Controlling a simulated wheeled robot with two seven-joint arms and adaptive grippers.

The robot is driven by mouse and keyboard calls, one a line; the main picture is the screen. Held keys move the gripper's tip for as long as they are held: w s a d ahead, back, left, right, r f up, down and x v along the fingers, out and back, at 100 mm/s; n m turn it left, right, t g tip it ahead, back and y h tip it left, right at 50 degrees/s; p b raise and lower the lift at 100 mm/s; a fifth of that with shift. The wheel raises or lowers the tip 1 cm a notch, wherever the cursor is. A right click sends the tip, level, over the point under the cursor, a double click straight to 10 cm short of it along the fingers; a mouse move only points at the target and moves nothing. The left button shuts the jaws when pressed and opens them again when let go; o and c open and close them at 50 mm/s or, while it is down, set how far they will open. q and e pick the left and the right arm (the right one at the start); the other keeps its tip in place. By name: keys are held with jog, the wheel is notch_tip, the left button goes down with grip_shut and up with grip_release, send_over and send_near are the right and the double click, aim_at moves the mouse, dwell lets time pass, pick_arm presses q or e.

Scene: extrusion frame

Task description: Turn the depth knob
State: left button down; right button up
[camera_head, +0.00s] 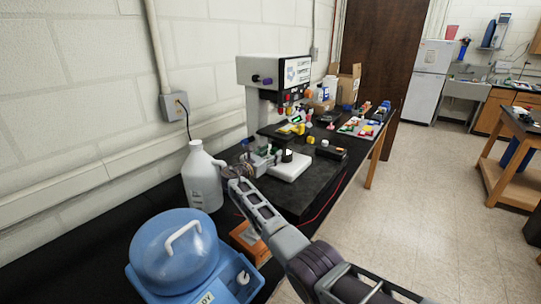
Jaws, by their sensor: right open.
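A white-headed bench machine (250,73) with a lit panel stands against the wall on the black bench. I cannot tell which of these is the depth knob. My right gripper (232,172) is open, below and in front of the machine head, well apart from both knobs. It is close to the white jug and nothing shows held in it. The fingers are small and partly blurred against the clutter. My left gripper is out of view.
A white jug (203,180) stands left of my right gripper. A blue-lidded container (175,254) fills the front left. A white block (290,166) and a dark box (331,152) lie on the bench (318,187). Open floor (425,200) is at right.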

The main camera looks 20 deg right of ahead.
dwell(0.3)
jog(key=c, duration=1)
jog(key=shift+m+b, duration=0.3)
jog(key=shift+m, duration=0.2)
jog(key=o, duration=1)
